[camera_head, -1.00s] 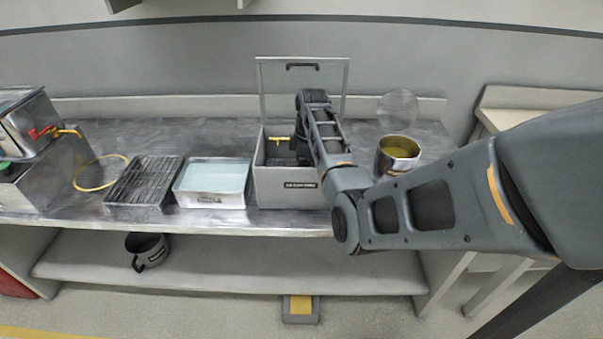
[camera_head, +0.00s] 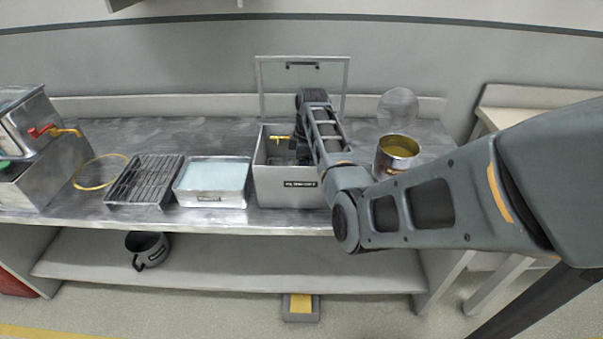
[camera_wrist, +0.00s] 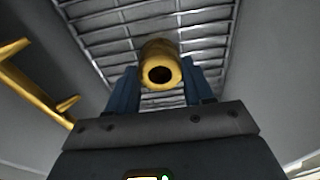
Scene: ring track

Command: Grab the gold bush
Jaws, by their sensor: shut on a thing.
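The gold bush (camera_wrist: 160,68) is a short gold cylinder with a dark round hole in its end. In the wrist view it sits between the two blue fingers of my gripper (camera_wrist: 162,88), which are shut on it. Below it is the slatted metal floor (camera_wrist: 110,22) of the grey box; I cannot tell whether the bush touches it. In the head view my arm reaches down into the open grey box (camera_head: 288,187), and the bush and fingertips are hidden there.
The box lid (camera_head: 302,78) stands open behind. A yellow bracket (camera_wrist: 28,85) is on the box's left wall. Left of the box are a blue-filled tray (camera_head: 212,198) and a dark rack (camera_head: 145,182). Right is a metal pot (camera_head: 397,168) with yellow contents.

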